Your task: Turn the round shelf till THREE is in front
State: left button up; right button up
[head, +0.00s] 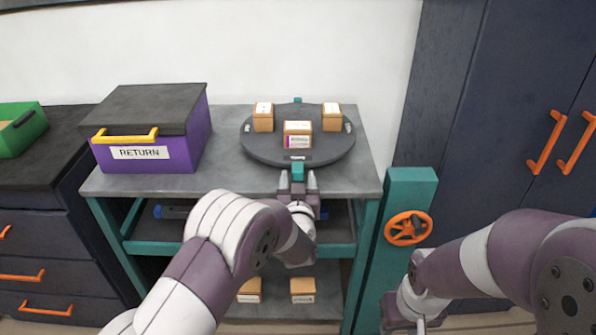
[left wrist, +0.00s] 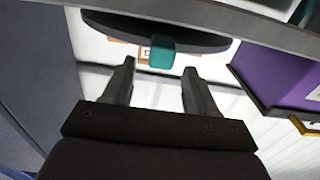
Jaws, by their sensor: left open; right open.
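The round shelf (head: 266,148) is a dark grey disc on the grey counter. It carries three small orange-brown boxes, one (head: 298,135) at the front, one (head: 263,118) back left and one (head: 332,117) back right. Small white labels sit on its rim, too small to read. A teal tab (head: 297,171) sticks out at its front, another at its back. My left gripper (head: 298,176) is open at the front tab; in the left wrist view the tab (left wrist: 161,53) lies just beyond the fingertips, roughly between them. My right gripper (head: 402,326) is low at the bottom edge, partly cut off, open.
A purple box with a dark lid (head: 150,108), yellow handle and RETURN label stands left of the disc. A teal post with an orange wheel (head: 408,228) is right of the counter. Two boxes (head: 303,290) sit on a lower shelf. Dark cabinets stand at right.

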aim_at(297, 173)
pick_arm(q)
jog(key=shift+w, duration=1.6)
grip_shut()
jog(key=shift+a, duration=0.15)
jog(key=shift+a+f+m+h+b, duration=0.1)
jog(key=shift+a+m+h+b, duration=0.5)
jog(key=shift+a+h+b, duration=0.4)
jog(key=a+m+h, duration=0.1)
jog(key=a+h, duration=0.1)
jog(key=w+a+m+g+h+b, duration=0.1)
jog(key=a, duration=0.1)
jog(key=w+a+m+h, duration=0.1)
jog(key=a+h, duration=0.1)
jog(key=a, duration=0.1)
jog(key=shift+m+g+h+b, duration=0.3)
jog(key=shift+m+b, duration=0.05)
jog(key=shift+m, duration=0.05)
jog(key=shift+w+a+r+m+g+h+p, duration=0.1)
jog(key=shift+w+a+m+g+h+p, duration=0.45)
jog(key=shift+a+h, duration=0.4)
jog(key=shift+w+a+r+m+g+h+p, duration=0.1)
jog(key=shift+w+a+m+g+h+p, duration=0.25)
jog(key=shift+w+a+m+g+h, duration=0.5)
jog(key=shift+s+a+t, duration=0.2)
jog(key=shift+t, duration=0.1)
